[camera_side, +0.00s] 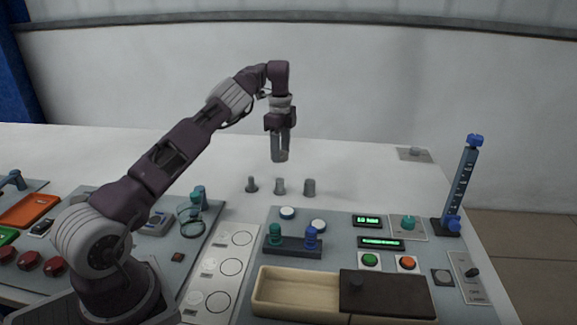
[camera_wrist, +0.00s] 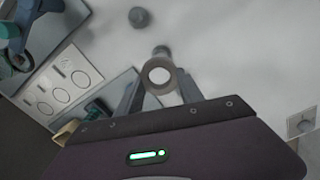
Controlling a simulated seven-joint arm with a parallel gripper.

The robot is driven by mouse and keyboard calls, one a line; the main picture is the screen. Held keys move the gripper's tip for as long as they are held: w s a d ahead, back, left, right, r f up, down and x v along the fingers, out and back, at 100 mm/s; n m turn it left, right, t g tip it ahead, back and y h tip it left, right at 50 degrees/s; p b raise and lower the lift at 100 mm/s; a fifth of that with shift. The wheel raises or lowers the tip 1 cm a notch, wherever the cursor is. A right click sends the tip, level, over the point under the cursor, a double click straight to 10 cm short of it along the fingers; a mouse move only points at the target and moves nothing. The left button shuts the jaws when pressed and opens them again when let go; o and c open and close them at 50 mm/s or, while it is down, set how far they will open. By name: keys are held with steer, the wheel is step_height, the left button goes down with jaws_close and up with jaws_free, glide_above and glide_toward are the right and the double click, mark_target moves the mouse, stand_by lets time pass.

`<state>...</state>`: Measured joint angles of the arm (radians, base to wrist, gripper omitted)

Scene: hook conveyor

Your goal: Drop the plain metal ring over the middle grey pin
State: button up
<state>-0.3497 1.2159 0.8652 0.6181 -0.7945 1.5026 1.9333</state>
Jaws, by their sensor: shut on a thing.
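My gripper (camera_side: 279,156) points straight down and is shut on the plain metal ring (camera_wrist: 158,63), a pale tan-grey band seen between the two fingertips (camera_wrist: 160,90) in the wrist view. In the side view the ring is hard to make out at the fingertips. Three short grey pins stand in a row on the white table. The middle grey pin (camera_side: 280,186) is below my gripper, with a clear gap between. In the wrist view a pin top (camera_wrist: 162,50) shows just beyond the ring's rim, and another pin (camera_wrist: 138,17) farther up; a third is not visible there.
The left pin (camera_side: 251,185) and right pin (camera_side: 309,188) flank the middle one closely. In front are a grey control panel (camera_side: 340,258) with buttons and a wooden tray (camera_side: 275,292), and a white plate with circles (camera_side: 220,265). A blue post (camera_side: 462,185) stands right. The table behind the pins is clear.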

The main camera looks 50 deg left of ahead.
mark_target(281, 180)
steer(key=shift+m, duration=0.4)
steer(key=shift+w+a+f, duration=0.1)
steer(key=shift+a+f, duration=0.05)
steer(key=shift+f, duration=1.7)
steer(key=shift+a+f, duration=0.1)
steer(key=shift+f, duration=1.7)
steer(key=shift+f, duration=2.45)
steer(key=o, duration=1.9)
steer(key=shift+r, duration=4.65)
